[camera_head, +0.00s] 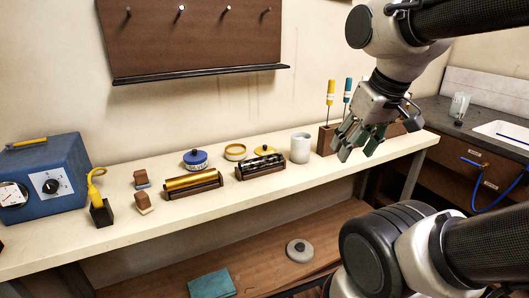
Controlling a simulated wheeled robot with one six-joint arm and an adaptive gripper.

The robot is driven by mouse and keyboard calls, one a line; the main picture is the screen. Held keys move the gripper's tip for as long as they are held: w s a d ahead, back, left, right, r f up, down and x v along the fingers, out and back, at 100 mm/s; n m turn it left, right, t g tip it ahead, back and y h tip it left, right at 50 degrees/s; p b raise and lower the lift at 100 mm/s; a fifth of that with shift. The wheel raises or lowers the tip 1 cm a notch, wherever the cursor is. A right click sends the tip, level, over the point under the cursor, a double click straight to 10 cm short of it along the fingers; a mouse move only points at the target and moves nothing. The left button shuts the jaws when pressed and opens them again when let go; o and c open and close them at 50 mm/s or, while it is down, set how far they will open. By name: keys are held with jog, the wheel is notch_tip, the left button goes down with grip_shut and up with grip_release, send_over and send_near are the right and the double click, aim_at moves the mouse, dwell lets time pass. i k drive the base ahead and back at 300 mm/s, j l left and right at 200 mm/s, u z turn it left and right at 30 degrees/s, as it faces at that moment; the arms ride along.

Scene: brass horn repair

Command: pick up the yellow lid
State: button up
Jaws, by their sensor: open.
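The yellow lid (265,149) lies near the back of the cream workbench, a low yellow disc with a dark knob. A dark wooden rack in front of it hides part of its lower edge. A round yellow-rimmed tin (235,153) stands just left of it. My gripper (357,145) hangs in the air at the right part of the bench, pointing down, with its fingers apart and nothing between them. It is to the right of the lid and well clear of it.
The dark rack (252,172) and a rack with a brass tube (191,189) stand in front. A white cup (300,148) and a screwdriver block (326,140) stand between lid and gripper. A blue tin (195,163) and blue box (45,178) are left. The bench's front strip is clear.

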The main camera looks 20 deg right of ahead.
aim_at(264, 150)
jog(key=i+l+u, duration=0.1)
jog(key=i+l, duration=0.4)
jog(key=i+l+u, duration=0.1)
jog(key=i+l, duration=0.35)
jog(key=l, duration=0.15)
